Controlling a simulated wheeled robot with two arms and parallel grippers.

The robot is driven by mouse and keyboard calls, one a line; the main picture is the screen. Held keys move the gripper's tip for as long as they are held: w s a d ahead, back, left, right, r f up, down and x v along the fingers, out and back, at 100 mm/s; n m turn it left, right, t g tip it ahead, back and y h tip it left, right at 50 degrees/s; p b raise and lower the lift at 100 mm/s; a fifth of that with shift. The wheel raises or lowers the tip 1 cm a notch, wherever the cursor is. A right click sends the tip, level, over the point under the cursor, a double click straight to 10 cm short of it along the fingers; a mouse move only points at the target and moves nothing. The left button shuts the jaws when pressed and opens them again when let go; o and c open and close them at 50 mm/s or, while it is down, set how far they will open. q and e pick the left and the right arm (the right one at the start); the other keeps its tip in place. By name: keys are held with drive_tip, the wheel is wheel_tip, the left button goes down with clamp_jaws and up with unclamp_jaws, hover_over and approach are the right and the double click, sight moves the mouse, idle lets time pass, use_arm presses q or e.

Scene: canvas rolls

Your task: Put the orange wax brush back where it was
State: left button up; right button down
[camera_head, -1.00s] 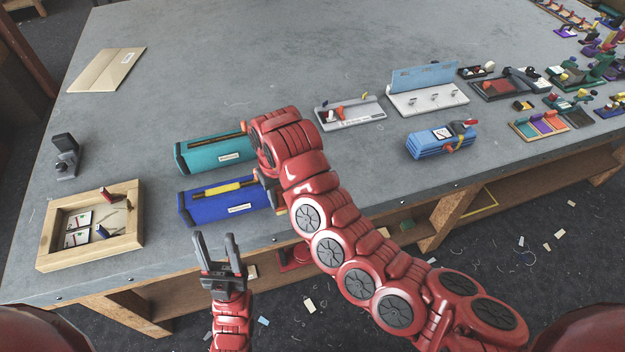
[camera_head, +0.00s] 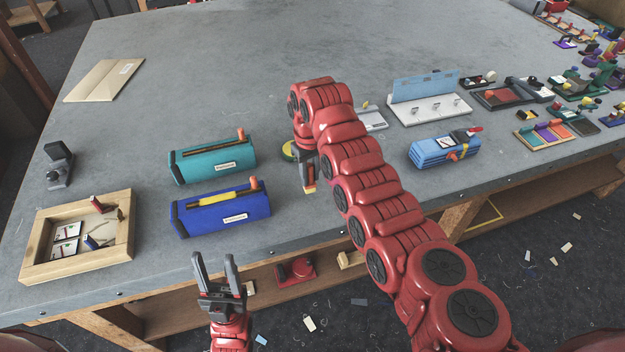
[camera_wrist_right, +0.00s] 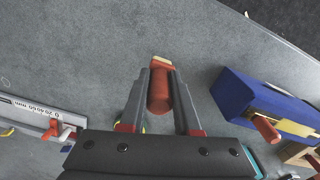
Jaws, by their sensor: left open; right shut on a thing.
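My right gripper (camera_head: 308,186) is shut on the orange wax brush (camera_wrist_right: 159,92), an orange-red cylinder with a tan end. In the head view only its small tip (camera_head: 310,190) shows below the fingers, over the table right of the blue roll. The blue canvas roll (camera_head: 222,219) has a yellow strip in its top and an orange peg at its right end. The teal canvas roll (camera_head: 212,166) behind it has a dark slot and an orange-brown peg. My left gripper (camera_head: 214,264) is open and empty in front of the table edge.
A round yellow-green thing (camera_head: 288,151) is partly hidden behind my right gripper. A wooden tray (camera_head: 28,262) with cards stands at left. A light-blue roll (camera_head: 430,152) and a white stand (camera_head: 430,108) are at right. The table's back middle is clear.

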sight(312, 180)
drive_tip(key=shift+w+d, duration=0.2)
drive_tip(key=shift+w, duration=0.1)
drive_tip(key=shift+w+d, duration=0.1)
drive_tip(key=shift+w, duration=0.2)
wheel_tip(312, 180, down, 2)
drive_tip(key=shift+f+p, duration=0.25)
drive_tip(key=shift+p, duration=0.3)
drive_tip(key=shift+f, duration=0.5)
drive_tip(key=c, duration=0.6)
unclamp_jaws()
drive_tip(key=shift+f, duration=0.1)
